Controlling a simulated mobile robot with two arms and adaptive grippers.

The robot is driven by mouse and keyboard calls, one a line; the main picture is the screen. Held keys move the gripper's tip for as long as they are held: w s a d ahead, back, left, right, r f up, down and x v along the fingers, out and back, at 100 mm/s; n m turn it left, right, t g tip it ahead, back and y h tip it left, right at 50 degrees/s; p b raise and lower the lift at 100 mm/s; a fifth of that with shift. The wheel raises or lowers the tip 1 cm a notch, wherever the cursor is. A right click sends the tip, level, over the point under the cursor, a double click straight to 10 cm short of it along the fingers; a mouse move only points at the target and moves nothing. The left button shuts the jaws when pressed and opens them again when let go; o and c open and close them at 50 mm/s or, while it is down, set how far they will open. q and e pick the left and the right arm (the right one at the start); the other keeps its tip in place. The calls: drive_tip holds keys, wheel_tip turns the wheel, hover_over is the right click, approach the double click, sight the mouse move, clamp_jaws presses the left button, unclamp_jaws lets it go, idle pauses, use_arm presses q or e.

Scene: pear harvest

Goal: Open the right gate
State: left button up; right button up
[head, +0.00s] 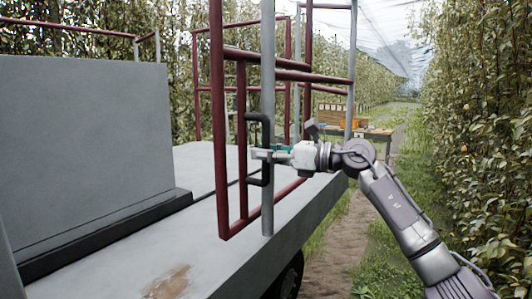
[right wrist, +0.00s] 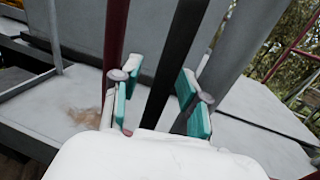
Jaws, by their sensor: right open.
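The gate is a dark red tubular frame (head: 218,120) standing upright at the edge of the grey platform, beside a grey post (head: 267,60). A black bracket-shaped handle (head: 266,173) is on it. My right gripper (head: 262,154) is at the middle of the handle, coming in from the right. In the right wrist view my right gripper (right wrist: 158,96) is open, and the black handle bar (right wrist: 176,65) runs between its teal pads, with gaps visible on both sides. A red tube (right wrist: 115,45) and a grey post (right wrist: 228,50) flank it. My left gripper is not in view.
The platform deck (head: 130,265) carries a large grey box (head: 85,140) at left. More red rails stand behind. A table with crates (head: 375,131) stands on the path beyond.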

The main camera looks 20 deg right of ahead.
drive_tip(key=shift+d, duration=0.2)
drive_tip(key=v, duration=1.1)
drive_tip(key=shift+s+d, duration=0.2)
drive_tip(key=shift+s, duration=0.1)
